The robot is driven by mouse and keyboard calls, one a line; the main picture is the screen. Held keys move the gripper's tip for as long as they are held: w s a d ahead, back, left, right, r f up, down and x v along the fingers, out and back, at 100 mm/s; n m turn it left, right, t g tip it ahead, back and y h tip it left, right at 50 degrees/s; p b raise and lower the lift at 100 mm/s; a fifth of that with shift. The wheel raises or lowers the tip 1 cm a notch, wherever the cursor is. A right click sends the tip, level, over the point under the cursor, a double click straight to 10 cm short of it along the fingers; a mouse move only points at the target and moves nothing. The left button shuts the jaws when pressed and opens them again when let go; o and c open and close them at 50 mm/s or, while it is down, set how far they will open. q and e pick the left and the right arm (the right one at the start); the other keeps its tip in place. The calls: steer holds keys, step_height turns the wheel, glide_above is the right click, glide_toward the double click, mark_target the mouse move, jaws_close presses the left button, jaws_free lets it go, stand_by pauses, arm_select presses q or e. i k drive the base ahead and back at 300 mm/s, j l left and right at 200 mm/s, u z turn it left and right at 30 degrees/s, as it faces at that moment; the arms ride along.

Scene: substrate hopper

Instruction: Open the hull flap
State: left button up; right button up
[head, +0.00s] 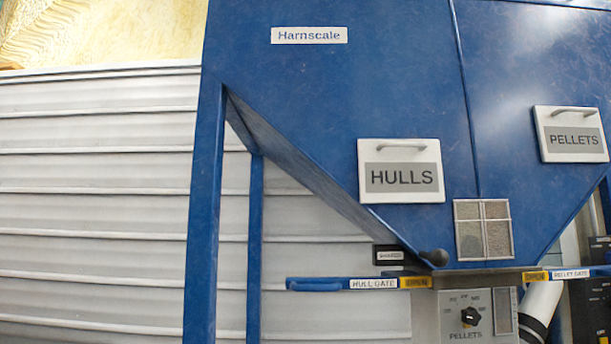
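The hull flap (400,171) is a white panel marked HULLS on the sloping lower front of the blue hopper (350,80). It appears shut, flat against the hopper face. A light grey bar handle (401,146) runs along its upper part. Neither of my grippers shows in the head view, so nothing is seen touching the flap.
A second white flap marked PELLETS (570,134) is at the right. Below are a small window (483,230), the blue hull gate bar (320,284), a dark round knob (438,257), and a dial panel (466,317). A blue leg (205,210) stands left.

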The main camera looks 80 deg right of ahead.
mark_target(411, 171)
steer(key=z, duration=2.85)
